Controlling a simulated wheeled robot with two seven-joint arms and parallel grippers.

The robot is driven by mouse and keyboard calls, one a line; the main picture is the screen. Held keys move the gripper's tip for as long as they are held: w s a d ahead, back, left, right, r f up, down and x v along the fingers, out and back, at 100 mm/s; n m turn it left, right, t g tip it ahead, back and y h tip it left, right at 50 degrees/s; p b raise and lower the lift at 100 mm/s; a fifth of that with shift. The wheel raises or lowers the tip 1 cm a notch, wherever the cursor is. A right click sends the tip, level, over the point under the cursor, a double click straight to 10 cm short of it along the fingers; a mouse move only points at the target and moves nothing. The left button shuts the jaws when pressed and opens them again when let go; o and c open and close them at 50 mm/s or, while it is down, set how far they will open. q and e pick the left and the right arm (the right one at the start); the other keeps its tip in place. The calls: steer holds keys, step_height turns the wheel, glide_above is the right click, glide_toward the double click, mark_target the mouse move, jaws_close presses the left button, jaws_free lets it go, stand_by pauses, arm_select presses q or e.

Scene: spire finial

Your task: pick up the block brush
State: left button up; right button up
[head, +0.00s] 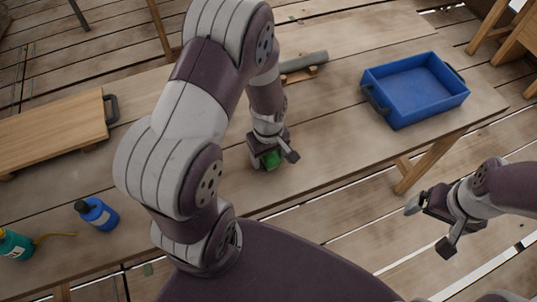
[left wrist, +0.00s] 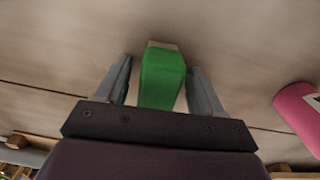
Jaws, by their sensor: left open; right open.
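The block brush (head: 271,159) is a small green block on the wooden table, partly hidden by my left gripper (head: 273,161) in the head view. In the left wrist view the green brush (left wrist: 162,78) has a pale strip at its far end. It lies between the two fingers of my left gripper (left wrist: 160,72), which is open, with a narrow gap showing on each side. My right gripper (head: 430,228) is open and empty, off the table's front edge at the right.
A blue tray (head: 425,83) stands at the table's right. A grey cylinder (head: 304,62) lies behind my left arm. A pink cylinder (left wrist: 300,110) is near the brush. A wooden board (head: 50,135), a blue bottle (head: 97,214) and a teal bottle (head: 14,244) are at left.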

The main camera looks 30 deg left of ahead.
arm_select(q)
steer(key=shift+w+d+f, duration=0.1)
steer(key=shift+d, duration=0.05)
steer(key=c, duration=1.1)
steer(key=shift+o, duration=0.2)
